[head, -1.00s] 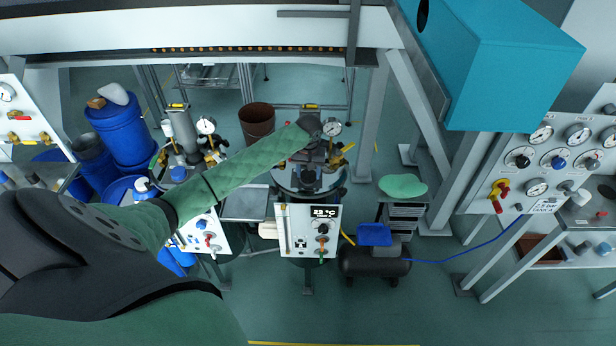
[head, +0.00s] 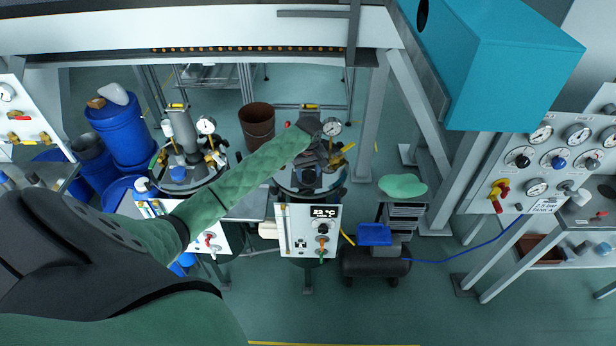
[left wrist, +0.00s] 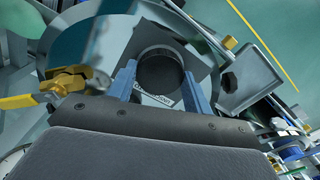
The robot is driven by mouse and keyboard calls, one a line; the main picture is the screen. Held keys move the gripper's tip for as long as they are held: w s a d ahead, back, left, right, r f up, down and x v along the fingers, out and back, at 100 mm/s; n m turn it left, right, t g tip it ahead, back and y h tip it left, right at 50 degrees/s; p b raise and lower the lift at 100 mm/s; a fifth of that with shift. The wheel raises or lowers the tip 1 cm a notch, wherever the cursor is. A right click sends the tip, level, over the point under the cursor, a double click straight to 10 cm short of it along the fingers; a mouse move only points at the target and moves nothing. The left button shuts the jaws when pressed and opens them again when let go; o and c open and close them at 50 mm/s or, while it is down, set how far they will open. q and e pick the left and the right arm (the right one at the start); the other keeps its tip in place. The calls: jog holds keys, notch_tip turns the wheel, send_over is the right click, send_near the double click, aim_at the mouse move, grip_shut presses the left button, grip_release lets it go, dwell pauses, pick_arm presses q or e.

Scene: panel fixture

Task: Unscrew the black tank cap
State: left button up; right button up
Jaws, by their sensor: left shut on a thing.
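The black tank cap (left wrist: 160,70) shows in the left wrist view as a round dark knurled cap between two blue-grey fingers. My left gripper (left wrist: 158,82) is shut on it. In the head view my left gripper (head: 310,172) is over the top of the middle tank (head: 333,184); the arm and hand hide most of the cap there. A white label with partly covered lettering lies beside the cap in the wrist view. My right gripper does not show.
A pressure gauge (head: 331,127) stands behind the hand. A yellow-handled valve (left wrist: 62,84) is left of the fingers in the wrist view. A panel with a temperature display (head: 310,230) fronts the tank. A second tank (head: 190,178) stands to the left.

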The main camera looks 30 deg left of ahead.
aim_at(309, 174)
pick_arm(q)
jog(key=shift+r, duration=0.2)
jog(key=shift+r, duration=0.35)
jog(key=shift+r, duration=0.8)
jog(key=shift+r, duration=2.35)
jog(key=shift+w, duration=0.15)
